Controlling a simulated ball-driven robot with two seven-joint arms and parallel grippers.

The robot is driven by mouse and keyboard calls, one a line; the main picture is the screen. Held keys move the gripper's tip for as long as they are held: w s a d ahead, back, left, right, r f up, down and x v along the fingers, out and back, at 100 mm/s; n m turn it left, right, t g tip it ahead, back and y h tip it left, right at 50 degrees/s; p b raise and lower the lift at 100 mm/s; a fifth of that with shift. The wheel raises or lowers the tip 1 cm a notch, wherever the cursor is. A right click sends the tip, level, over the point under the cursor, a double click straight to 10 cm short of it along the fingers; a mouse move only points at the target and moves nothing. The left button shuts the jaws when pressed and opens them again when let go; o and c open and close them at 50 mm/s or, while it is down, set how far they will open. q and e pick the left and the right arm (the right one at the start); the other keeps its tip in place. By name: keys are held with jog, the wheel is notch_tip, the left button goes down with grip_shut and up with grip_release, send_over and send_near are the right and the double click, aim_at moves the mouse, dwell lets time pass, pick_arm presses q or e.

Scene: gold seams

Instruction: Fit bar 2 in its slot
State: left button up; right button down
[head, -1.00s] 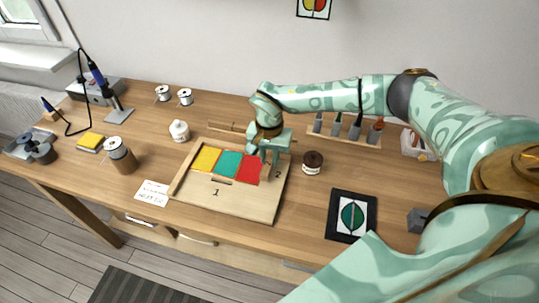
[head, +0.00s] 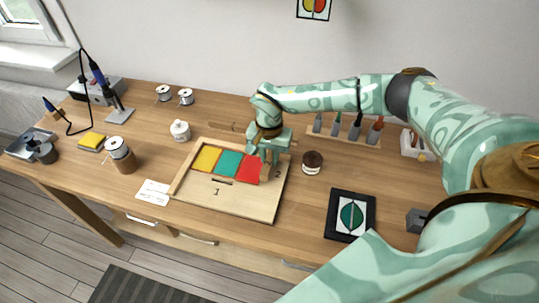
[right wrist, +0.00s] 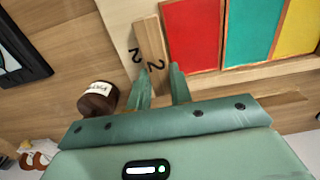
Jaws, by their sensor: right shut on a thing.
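Bar 2 is a pale wooden bar (right wrist: 148,40) marked with a 2, seen in the right wrist view. My right gripper (right wrist: 160,82) is shut on its near end. My right gripper also shows in the head view (head: 264,161), over the right part of the wooden board (head: 232,200). The bar lies along the outer side of the red panel (right wrist: 191,35), beside a 2 printed on the board. Whether it is down in its slot or just above it, I cannot tell. The slot is hidden beneath it. My left gripper is out of view.
Teal (head: 229,163) and yellow (head: 207,158) panels sit beside the red one. A dark brown jar (head: 312,162) stands close to the board's right. A tool rack (head: 345,133) is behind it. A framed leaf picture (head: 350,215) lies at the right front.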

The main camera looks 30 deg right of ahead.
jog(key=shift+f, duration=0.6)
dwell(0.7)
jog(key=shift+f, duration=0.25)
dwell(0.6)
dwell(0.4)
jog(key=c, duration=0.7)
grip_release()
